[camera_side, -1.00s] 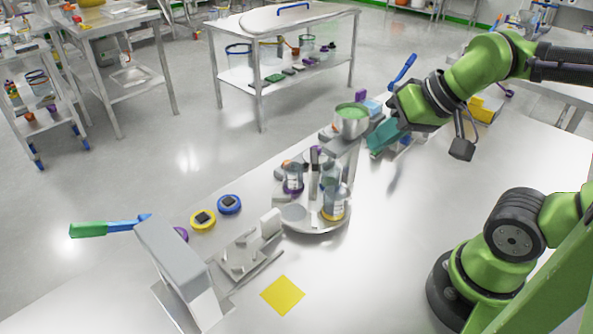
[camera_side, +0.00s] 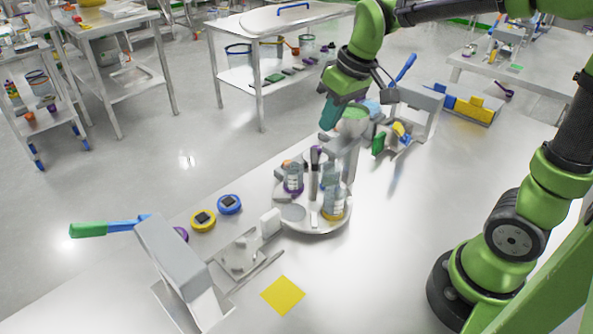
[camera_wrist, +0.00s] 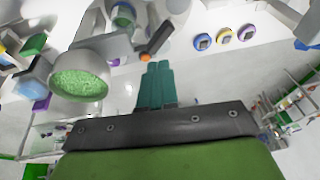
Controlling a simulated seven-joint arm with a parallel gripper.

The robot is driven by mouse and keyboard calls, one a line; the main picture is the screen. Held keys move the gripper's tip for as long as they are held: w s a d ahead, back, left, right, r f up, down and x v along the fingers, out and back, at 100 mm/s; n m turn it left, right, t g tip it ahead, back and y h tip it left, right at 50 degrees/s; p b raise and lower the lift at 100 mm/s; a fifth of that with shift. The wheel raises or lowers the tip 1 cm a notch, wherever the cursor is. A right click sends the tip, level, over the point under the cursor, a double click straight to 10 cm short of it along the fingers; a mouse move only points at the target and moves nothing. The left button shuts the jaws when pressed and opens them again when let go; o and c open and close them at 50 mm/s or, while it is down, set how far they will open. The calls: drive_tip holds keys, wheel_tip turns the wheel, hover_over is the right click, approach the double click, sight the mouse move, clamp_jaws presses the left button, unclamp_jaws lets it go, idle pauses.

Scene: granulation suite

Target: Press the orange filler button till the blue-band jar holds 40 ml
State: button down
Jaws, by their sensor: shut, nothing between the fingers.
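My gripper (camera_side: 328,122) is shut and empty, its teal fingers pointing down beside the filler's metal bowl (camera_side: 356,122). In the wrist view the bowl (camera_wrist: 78,82) holds green granules, and the fingertips (camera_wrist: 158,66) are close to an orange part (camera_wrist: 159,40), which looks like the filler button. Contact cannot be told. The round turntable (camera_side: 318,226) carries clear jars, including a purple-band jar (camera_side: 293,178) and a yellow-band jar (camera_side: 334,204). Another jar (camera_side: 330,174) stands behind it; its band is not clear. A jar (camera_wrist: 123,16) shows at the wrist view's top edge. Its fill level cannot be read.
Blue (camera_side: 229,204) and yellow (camera_side: 203,219) round lids lie left of the turntable. A grey press-like stand with a green-ended lever (camera_side: 88,229) is at front left. A yellow square (camera_side: 283,295) lies in front. A grey stand (camera_side: 420,105) is behind right. The right-hand tabletop is clear.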

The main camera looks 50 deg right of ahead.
drive_tip(key=w+d+f+n+g, duration=0.1)
drive_tip(key=w+f+n, duration=0.1)
drive_tip(key=w+n, duration=0.5)
drive_tip(key=w+d+f+n+g+h, duration=0.1)
drive_tip(key=w+d+f+n+g, duration=0.1)
drive_tip(key=w+n, duration=0.6)
drive_tip(key=shift+w+d+n, duration=0.15)
drive_tip(key=shift+w+n, duration=0.05)
drive_tip(key=shift+n, duration=1.2)
wheel_tip(320, 180, down, 14)
